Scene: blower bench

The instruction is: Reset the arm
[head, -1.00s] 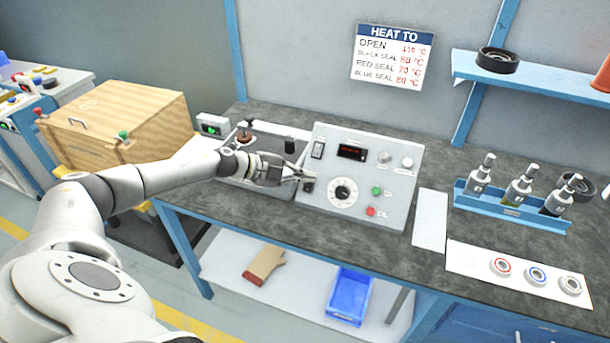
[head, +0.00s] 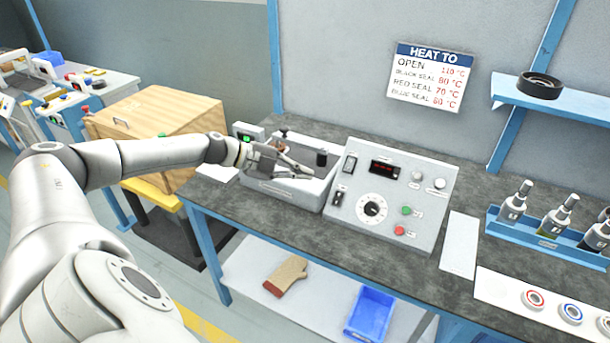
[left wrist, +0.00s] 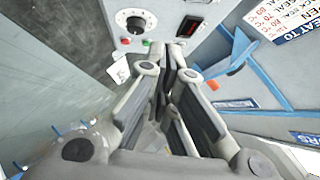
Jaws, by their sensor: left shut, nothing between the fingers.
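My left arm comes in from the left in the head view. My left gripper (head: 308,174) is shut and empty. The panel has a red display (head: 384,168), a dial (head: 372,208), a green button (head: 406,211) and a red button (head: 399,231). My right gripper is not in view.
A wooden crate (head: 150,125) stands left of the bench. A rack of bottles (head: 540,241) and a white mat with seal rings (head: 500,290) lie at the right. A shelf (head: 575,107) holds a black ring (head: 540,86).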

